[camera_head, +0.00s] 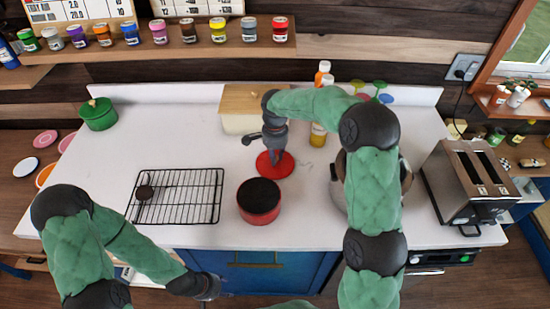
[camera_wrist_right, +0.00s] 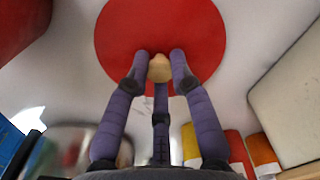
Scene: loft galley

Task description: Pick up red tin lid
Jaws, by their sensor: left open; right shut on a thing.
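The red tin lid (camera_head: 288,168) is a flat red disc on or just above the white counter, behind the red tin. In the right wrist view the lid (camera_wrist_right: 208,35) has a pale wooden knob (camera_wrist_right: 160,68) at its middle. My right gripper (camera_head: 275,155) is over the lid, its fingers (camera_wrist_right: 160,72) shut on that knob. The round red tin (camera_head: 259,210) stands on the counter with a dark top opening. My left gripper (camera_head: 208,288) is low in front of the counter edge, away from the lid; its fingers are hard to make out.
A black wire rack (camera_head: 178,196) with a small dark round thing lies left of the tin. A green pot (camera_head: 98,114) stands at the back left, a light wooden-topped box (camera_head: 240,123) behind the lid. A toaster (camera_head: 468,183) stands at right; my right arm partly hides a metal pot.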

